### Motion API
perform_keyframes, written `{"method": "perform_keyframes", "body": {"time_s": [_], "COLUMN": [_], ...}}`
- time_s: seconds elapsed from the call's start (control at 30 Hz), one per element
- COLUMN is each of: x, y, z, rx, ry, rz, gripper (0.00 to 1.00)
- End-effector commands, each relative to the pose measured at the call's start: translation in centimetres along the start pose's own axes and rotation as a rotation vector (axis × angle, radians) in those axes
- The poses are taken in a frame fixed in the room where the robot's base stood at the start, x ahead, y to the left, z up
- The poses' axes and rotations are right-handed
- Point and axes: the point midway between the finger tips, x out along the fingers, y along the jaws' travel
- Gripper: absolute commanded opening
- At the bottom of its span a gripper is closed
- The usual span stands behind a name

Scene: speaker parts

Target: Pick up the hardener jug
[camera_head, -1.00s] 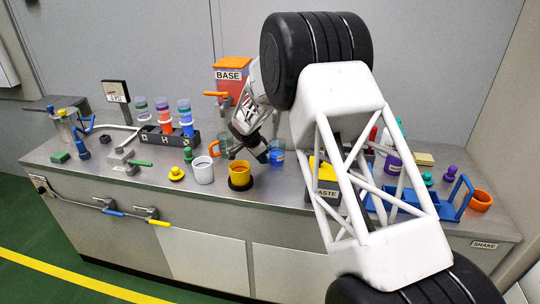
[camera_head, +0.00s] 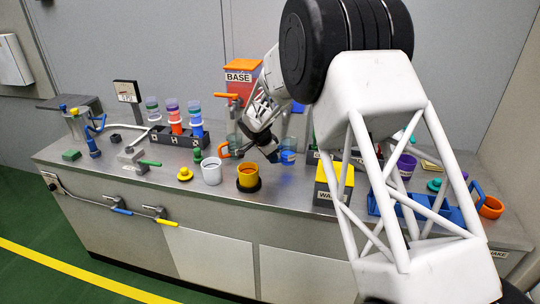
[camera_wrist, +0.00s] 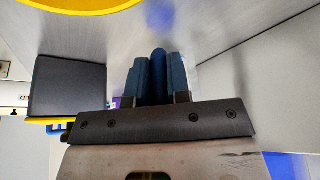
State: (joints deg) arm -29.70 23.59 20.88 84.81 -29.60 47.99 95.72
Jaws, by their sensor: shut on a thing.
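The hardener jug (camera_head: 289,157) appears to be the clear blue-tinted jug near the middle of the bench in the head view. My gripper (camera_head: 274,156) is at its left side. In the wrist view, my gripper's fingers (camera_wrist: 158,80) are closed around a dark blue upright bar (camera_wrist: 159,62), which looks like the jug's handle. The jug's body is not clearly visible there. Whether its base touches the bench is hard to tell.
A clear jug with an orange handle (camera_head: 226,152) stands left of my gripper, below the BASE container (camera_head: 239,78). A yellow-topped waste box (camera_head: 325,197) stands to the right, partly behind my arm.

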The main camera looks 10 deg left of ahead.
Motion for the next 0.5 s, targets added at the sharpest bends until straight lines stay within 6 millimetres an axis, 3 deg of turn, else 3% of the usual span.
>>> {"method": "perform_keyframes", "body": {"time_s": [0.5], "x": [-1.7], "y": [7.3], "z": [1.9], "rx": [-0.001], "ry": [0.0], "rz": [0.001], "gripper": [0.0]}}
